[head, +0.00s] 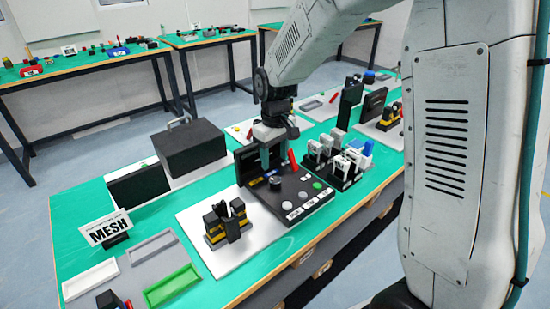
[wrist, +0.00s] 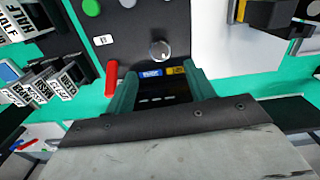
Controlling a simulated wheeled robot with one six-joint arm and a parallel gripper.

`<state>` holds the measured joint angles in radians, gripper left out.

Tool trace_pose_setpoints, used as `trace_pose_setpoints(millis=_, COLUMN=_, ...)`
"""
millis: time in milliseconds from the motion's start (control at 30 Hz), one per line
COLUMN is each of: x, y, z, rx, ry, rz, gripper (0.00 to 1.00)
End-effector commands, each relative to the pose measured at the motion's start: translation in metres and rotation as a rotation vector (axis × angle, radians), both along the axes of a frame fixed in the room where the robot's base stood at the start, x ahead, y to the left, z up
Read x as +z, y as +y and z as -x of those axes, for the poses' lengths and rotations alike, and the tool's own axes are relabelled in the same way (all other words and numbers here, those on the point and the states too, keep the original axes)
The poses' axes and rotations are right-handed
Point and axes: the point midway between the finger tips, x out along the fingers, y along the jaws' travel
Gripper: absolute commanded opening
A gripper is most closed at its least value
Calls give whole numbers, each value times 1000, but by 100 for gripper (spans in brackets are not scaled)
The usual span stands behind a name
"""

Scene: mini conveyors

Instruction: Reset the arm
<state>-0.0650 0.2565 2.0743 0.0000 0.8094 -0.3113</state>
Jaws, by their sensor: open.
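My gripper (head: 275,155) hangs at the end of my arm above the back part of a black control panel (head: 312,205). In the wrist view its two green fingers (wrist: 160,90) are spread apart with nothing held between them. The panel carries a dark knob (head: 274,184), a red lever (head: 293,160) and several round buttons, one of them green (head: 317,185). In the wrist view the knob (wrist: 159,50) looks silver, and blue and yellow labels lie just beyond the fingertips. I cannot tell the exact height of the fingertips over the panel.
A black and yellow device (head: 226,222) stands on a white plate in front of the panel. White labelled blocks (head: 345,165) crowd the right side.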

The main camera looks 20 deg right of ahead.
Motion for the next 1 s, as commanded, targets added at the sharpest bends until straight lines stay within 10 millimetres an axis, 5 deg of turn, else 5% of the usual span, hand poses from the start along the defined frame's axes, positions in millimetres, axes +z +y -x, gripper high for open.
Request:
trace_pose_setpoints(millis=267, x=0, y=0, z=1, rx=-13, ry=6, rz=0, gripper=54)
trace_pose_setpoints(millis=367, x=-6, y=-1, z=19, rx=-52, ry=68, rz=7, gripper=54)
trace_pose_setpoints(millis=1000, x=110, y=-25, z=234, rx=-326, ry=96, rz=20, gripper=54)
